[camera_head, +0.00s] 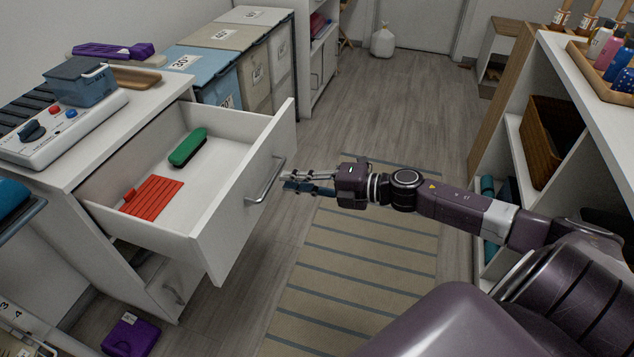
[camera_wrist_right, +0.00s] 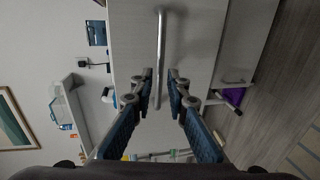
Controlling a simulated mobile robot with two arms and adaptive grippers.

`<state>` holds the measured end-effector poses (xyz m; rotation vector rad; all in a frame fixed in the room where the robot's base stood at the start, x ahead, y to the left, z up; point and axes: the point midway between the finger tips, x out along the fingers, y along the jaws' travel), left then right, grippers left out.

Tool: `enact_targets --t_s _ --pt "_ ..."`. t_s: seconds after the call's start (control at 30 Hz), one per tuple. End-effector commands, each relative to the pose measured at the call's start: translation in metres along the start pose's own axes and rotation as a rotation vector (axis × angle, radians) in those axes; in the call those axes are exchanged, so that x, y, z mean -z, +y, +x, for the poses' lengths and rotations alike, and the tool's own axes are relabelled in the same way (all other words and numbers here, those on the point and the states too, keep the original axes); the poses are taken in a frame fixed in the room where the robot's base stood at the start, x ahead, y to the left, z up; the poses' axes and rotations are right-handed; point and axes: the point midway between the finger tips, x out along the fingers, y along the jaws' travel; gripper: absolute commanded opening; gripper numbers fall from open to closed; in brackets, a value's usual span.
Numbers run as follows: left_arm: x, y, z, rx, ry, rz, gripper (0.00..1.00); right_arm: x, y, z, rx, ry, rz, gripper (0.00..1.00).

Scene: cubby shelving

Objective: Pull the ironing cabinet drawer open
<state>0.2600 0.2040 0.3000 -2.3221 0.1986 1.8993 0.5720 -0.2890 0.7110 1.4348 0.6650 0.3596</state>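The white drawer (camera_head: 238,205) of the ironing cabinet (camera_head: 62,170) stands pulled far out. A green object (camera_head: 188,148) and a red slatted piece (camera_head: 153,197) lie inside it. Its silver bar handle (camera_head: 266,182) is on the front panel and also shows in the right wrist view (camera_wrist_right: 161,40). My right gripper (camera_head: 287,182) is open just in front of the handle; in the wrist view its fingertips (camera_wrist_right: 160,76) lie on either side of the bar. Contact with the bar cannot be told. My left gripper is not in view.
A control box (camera_head: 65,130) sits on the cabinet top. Storage bins (camera_head: 203,80) stand behind. A purple box (camera_head: 131,335) lies on the floor at lower left. A striped rug (camera_head: 350,265) covers the aisle floor. Cubby shelving (camera_head: 515,150) stands at right, near my right arm.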

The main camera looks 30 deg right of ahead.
Motion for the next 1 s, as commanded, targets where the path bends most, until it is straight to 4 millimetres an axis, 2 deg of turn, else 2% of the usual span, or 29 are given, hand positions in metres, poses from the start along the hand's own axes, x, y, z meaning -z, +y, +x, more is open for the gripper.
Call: enact_targets --t_s 0.2,0.5,0.7,1.0 --pt "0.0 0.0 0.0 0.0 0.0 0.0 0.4 0.001 -0.002 -0.028 0.004 0.0 0.002 0.15" --pt "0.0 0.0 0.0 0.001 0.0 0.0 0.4 0.0 -0.002 -0.056 0.002 -0.001 0.001 0.15" --pt "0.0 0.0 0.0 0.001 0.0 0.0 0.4 0.0 -0.001 -0.063 0.001 0.0 0.0 0.15" --pt "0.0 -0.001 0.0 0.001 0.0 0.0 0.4 0.0 0.0 -0.064 0.0 0.0 -0.001 0.15"
